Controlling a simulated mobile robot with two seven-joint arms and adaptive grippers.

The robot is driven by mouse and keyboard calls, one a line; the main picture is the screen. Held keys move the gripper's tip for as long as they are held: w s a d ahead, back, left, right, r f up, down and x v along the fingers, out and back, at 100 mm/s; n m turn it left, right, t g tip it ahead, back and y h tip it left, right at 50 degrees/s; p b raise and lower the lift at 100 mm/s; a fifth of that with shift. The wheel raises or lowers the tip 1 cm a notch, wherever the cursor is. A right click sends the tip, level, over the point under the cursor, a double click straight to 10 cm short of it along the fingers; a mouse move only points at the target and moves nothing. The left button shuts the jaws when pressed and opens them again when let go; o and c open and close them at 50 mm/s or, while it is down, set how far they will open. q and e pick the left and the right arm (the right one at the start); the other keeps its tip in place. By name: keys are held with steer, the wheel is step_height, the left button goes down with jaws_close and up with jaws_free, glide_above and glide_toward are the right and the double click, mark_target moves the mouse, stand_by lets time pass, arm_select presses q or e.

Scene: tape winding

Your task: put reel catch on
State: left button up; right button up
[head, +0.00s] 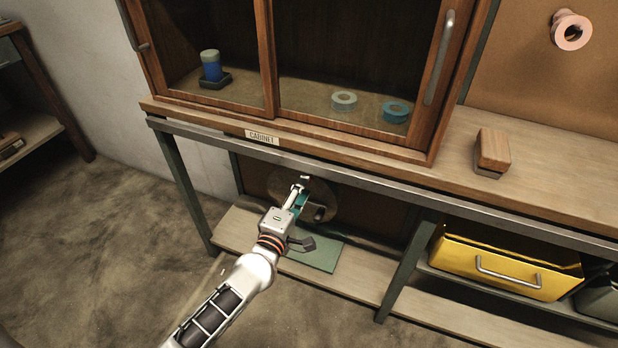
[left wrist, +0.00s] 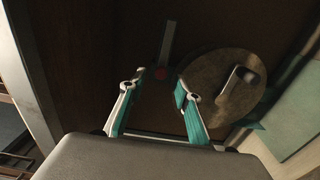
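My left gripper (head: 300,190) reaches under the bench top, in front of a round brown reel disc (head: 326,194). In the left wrist view its two fingers are apart with nothing seen between them, so this gripper (left wrist: 161,84) is open. The disc (left wrist: 212,92) is right of the fingers there, with a grey cylindrical knob (left wrist: 240,82) on its face. A narrow grey bar (left wrist: 168,45), possibly the catch, stands near upright left of the disc, beyond the fingertips. A red round spot (left wrist: 161,73) is at its lower end. Contact cannot be told. My right gripper is not in view.
A glass-fronted cabinet (head: 262,124) stands on the bench above. A green mat (head: 317,258) lies on the lower shelf. A yellow drawer (head: 500,267) is at right, and a wooden block (head: 493,149) is on the bench top. The bench edge (head: 370,185) overhangs my left gripper.

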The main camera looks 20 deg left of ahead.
arm_select(q)
steer(key=shift+w+f+b, duration=0.1)
steer(key=shift+w+b, duration=0.3)
steer(key=shift+w, duration=2.1)
jaws_close()
